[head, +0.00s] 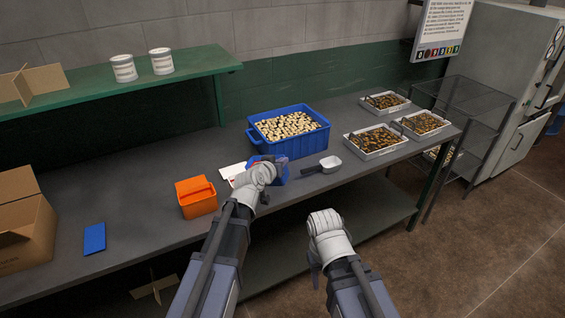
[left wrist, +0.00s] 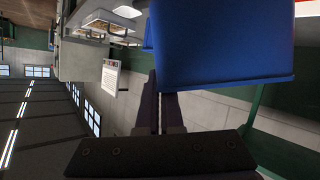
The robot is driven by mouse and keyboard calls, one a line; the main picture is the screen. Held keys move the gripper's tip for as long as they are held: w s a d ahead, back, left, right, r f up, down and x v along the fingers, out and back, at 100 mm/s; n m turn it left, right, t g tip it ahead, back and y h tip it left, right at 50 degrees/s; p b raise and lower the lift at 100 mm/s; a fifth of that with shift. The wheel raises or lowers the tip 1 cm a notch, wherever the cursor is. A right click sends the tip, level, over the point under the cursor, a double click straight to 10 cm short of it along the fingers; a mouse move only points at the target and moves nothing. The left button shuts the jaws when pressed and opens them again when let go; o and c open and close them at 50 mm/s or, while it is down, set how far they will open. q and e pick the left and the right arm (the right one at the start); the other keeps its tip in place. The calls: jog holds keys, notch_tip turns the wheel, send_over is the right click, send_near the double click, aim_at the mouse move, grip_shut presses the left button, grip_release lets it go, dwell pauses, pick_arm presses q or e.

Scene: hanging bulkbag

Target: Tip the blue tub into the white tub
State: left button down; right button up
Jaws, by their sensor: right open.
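A small blue tub (head: 281,172) is at my left gripper (head: 271,170), above the front part of the bench. In the left wrist view, the blue tub (left wrist: 222,45) fills the upper right, with its wall at the closed-up dark fingers (left wrist: 168,105). My left gripper appears shut on it; the tub's contents are hidden. My right gripper (head: 316,270) is open and empty, in front of the bench. Several white trays (head: 376,154) of brown pieces stand at the right; I cannot tell whether one is the white tub. Two white round tubs (head: 124,68) stand on the shelf.
A large blue crate (head: 290,145) of pale pieces stands behind the left gripper. An orange container (head: 197,198) is to its left and a grey scoop (head: 327,164) to its right. A cardboard box (head: 25,240) and blue pad (head: 94,238) lie further left. A wire rack (head: 475,110) stands beyond.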

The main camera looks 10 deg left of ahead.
pick_arm(q)
jog(key=shift+w+a+r+n+h+p, duration=0.15)
jog(key=shift+a+r+n+h+p, duration=0.25)
jog(key=shift+a+r+n, duration=0.25)
jog(key=shift+w+a+r+n+h+p, duration=0.1)
jog(key=shift+a+r+n+h+p, duration=0.25)
jog(key=shift+a+r+n, duration=0.25)
dwell(1.4)
jog(key=shift+w+a+r+n+h, duration=0.1)
jog(key=shift+a+r+n+h, duration=0.25)
jog(key=shift+a+n, duration=0.15)
jog(key=shift+w+a+r+n+h, duration=0.1)
jog(key=shift+a+r+n+h, duration=0.2)
jog(key=shift+a+n, duration=0.2)
dwell(0.7)
jog(key=shift+w+a+r+n+t+h+b, duration=0.15)
jog(key=shift+a+n+t+h+b, duration=0.25)
jog(key=shift+a+n+b, duration=0.5)
dwell(0.8)
jog(key=shift+a, duration=0.1)
